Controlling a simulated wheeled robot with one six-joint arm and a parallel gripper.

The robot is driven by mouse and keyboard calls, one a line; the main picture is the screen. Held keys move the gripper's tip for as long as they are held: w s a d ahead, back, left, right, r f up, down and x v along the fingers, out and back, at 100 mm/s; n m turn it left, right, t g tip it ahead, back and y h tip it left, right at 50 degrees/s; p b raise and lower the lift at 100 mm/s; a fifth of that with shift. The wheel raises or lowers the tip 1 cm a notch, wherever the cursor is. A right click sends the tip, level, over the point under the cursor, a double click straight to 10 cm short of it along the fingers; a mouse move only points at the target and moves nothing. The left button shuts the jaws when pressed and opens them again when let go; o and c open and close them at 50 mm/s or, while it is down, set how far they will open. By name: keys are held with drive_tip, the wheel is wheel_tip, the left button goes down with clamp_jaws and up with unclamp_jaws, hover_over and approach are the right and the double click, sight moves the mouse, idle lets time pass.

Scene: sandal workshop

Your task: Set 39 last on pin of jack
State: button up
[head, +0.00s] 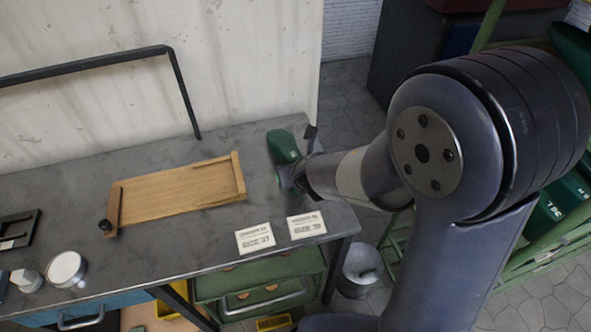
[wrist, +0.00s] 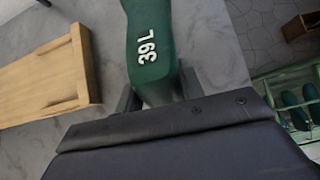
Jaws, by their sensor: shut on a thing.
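A green last (head: 283,147) is between the fingers of my gripper (head: 298,178) over the right end of the grey bench (head: 150,257). The wrist view shows the last (wrist: 152,70) marked "39L" in white, pointing away from me, with a dark finger on each side. My gripper (wrist: 158,92) is shut on it. I cannot tell whether the last touches the bench. A small dark piece (head: 310,132) shows just right of the last; I cannot tell whether it belongs to the jack. No pin is visible.
A wooden board (head: 170,192) lies left of the last. Two size cards, one (head: 255,239) and another (head: 306,225), lie near the front edge. A grey bin (head: 360,270) stands on the floor; a green rack (head: 545,250) with lasts is at right. A wall backs the bench.

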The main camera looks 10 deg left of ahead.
drive_tip(key=shift+f, duration=0.15)
drive_tip(key=o, duration=1.1)
drive_tip(key=shift+c, duration=0.2)
drive_tip(key=p+v, duration=0.5)
drive_tip(key=v, duration=0.5)
drive_tip(key=shift+s+d+r+p, duration=0.15)
drive_tip(key=shift+s+r+p, duration=0.1)
drive_tip(key=shift+r+p, duration=0.1)
drive_tip(key=shift+w+f, duration=0.1)
drive_tip(key=shift+f, duration=0.05)
